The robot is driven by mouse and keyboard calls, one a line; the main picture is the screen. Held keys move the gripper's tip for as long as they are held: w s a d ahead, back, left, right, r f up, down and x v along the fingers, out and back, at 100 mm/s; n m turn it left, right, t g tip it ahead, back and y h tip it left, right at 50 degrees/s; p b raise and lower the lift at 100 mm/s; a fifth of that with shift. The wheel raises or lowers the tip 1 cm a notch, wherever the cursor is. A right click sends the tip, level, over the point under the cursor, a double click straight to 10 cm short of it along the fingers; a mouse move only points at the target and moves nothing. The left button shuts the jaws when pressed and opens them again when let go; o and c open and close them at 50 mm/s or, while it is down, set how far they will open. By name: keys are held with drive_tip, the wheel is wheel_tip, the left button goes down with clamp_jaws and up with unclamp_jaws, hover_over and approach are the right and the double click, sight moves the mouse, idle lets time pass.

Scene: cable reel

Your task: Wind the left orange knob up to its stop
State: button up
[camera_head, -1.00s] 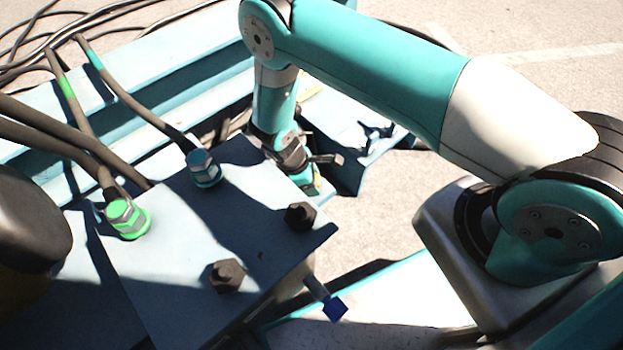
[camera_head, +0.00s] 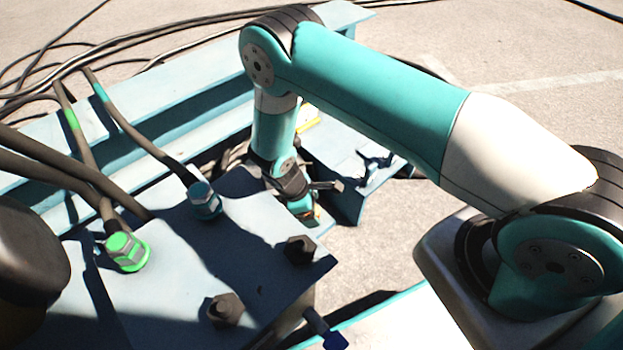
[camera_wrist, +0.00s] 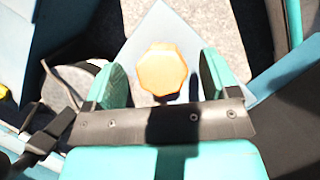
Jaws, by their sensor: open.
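The orange knob (camera_wrist: 162,71) shows in the wrist view as a many-sided disc, face towards the camera, in front of a pale blue pointed plate. My gripper (camera_wrist: 163,84) is open, with one teal finger on each side of the knob. Gaps show between the knob and both fingers, and the jaws are empty. How far the fingertips reach along the knob's depth is unclear. In the head view my gripper (camera_head: 303,207) points down beside the blue-grey plate; my wrist and the shadow largely hide the knob there.
The blue-grey plate (camera_head: 260,275) carries dark bolts (camera_head: 300,249), a green cable fitting (camera_head: 127,251) and a teal fitting (camera_head: 205,200). Thick cables (camera_head: 130,122) run at the left. A yellow-orange piece (camera_wrist: 3,92) is cut off at the wrist view's left edge.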

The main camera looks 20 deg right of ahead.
wheel_tip(320, 180, up, 18)
drive_tip(key=p, duration=0.4)
drive_tip(key=shift+p, duration=0.3)
